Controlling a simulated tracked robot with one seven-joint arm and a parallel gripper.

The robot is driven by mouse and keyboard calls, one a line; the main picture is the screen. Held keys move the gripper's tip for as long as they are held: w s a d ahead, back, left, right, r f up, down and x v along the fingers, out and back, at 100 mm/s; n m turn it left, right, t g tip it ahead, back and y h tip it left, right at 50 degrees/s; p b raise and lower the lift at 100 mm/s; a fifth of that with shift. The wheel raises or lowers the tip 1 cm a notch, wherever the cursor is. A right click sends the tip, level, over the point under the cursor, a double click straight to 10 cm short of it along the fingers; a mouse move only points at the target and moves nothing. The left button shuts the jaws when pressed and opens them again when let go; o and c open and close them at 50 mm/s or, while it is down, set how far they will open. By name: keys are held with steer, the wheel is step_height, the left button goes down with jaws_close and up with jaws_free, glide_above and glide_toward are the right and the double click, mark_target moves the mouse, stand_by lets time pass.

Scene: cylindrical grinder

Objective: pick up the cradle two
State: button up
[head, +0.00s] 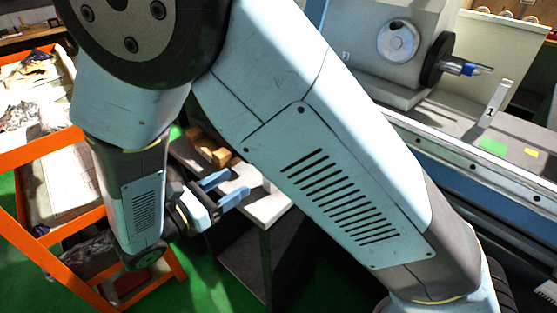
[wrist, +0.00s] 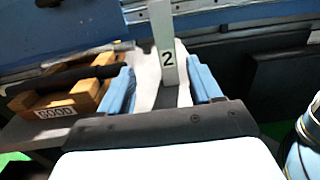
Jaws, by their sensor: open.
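Cradle two shows in the wrist view as an upright pale plate (wrist: 167,58) marked "2", with a dark lower part between the finger pads. My gripper (wrist: 160,76) is open, its two blue fingers on either side of the cradle, the plate standing nearer the right finger. I cannot tell whether either finger touches it. In the head view my gripper (head: 236,184) is at a small grey table (head: 262,209), fingers pointing right. My arm hides much of that area, and I cannot make out the cradle's number there.
A plate marked "1" (head: 494,103) stands on the grinder's bed, near green (head: 492,146) and yellow pads. An orange rack (head: 60,238) is at the left. Green floor shows below.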

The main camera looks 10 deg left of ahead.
steer(key=x, duration=0.8)
steer(key=shift+w+d, duration=0.1)
steer(key=shift+d, duration=0.05)
steer(key=shift+s+d+x, duration=0.1)
steer(key=shift+d+x, duration=0.05)
steer(key=shift+x, duration=1.15)
steer(key=shift+s+d+x, duration=0.15)
steer(key=shift+x, duration=1.2)
steer(key=shift+r, duration=0.1)
steer(key=shift+a, duration=0.1)
steer(key=shift+c, duration=0.3)
jaws_close()
